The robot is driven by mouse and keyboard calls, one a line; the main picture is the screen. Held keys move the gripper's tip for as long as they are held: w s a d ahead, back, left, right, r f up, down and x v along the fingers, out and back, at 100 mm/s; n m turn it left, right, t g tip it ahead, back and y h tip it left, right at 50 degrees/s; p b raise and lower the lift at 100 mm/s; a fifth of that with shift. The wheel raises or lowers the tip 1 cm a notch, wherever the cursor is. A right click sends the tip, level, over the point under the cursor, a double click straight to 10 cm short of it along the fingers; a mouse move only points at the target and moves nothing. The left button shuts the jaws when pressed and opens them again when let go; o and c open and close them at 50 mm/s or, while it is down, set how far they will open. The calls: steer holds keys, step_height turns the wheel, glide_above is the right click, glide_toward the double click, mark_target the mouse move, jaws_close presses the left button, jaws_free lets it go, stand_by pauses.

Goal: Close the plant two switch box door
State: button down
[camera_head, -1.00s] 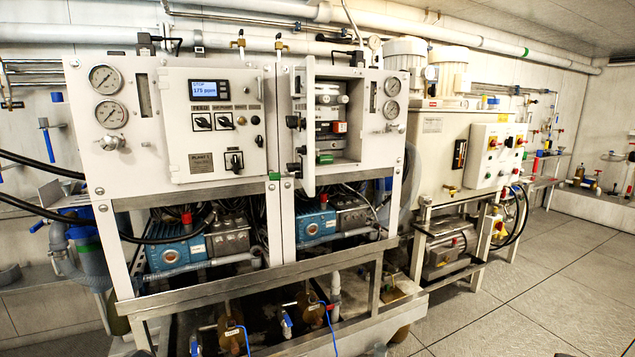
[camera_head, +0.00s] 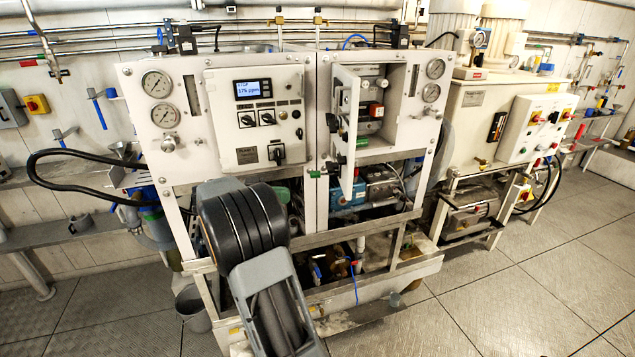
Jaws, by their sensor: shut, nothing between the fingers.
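The plant two switch box door (camera_head: 345,125) stands open on the right-hand cabinet. It is swung out towards me from the left side of its box, seen nearly edge-on, with dark knobs along it. The open switch box (camera_head: 392,112) shows its inside to the right of the door, with grey parts and a red component. My arm rises from the bottom of the picture, in front of the left cabinet and left of the door. My gripper itself does not show.
The plant one panel (camera_head: 255,115) on the left is shut and has a lit display. A black hose (camera_head: 60,153) loops out at the left. A control box (camera_head: 535,128) stands on the right-hand unit. The floor (camera_head: 500,290) at the right front is clear.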

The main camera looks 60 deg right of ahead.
mark_target(345, 191)
steer(key=p+x, duration=0.1)
steer(key=x, duration=0.3)
steer(key=p+x, duration=0.1)
steer(key=x, duration=0.3)
steer(key=p+x, duration=0.1)
steer(key=x, duration=0.3)
steer(key=shift+s+r, duration=0.1)
steer(key=shift+r, duration=0.2)
steer(key=shift+p+x, duration=0.45)
steer(key=shift+x, duration=0.3)
steer(key=shift+f, duration=0.1)
steer(key=shift+f, duration=0.1)
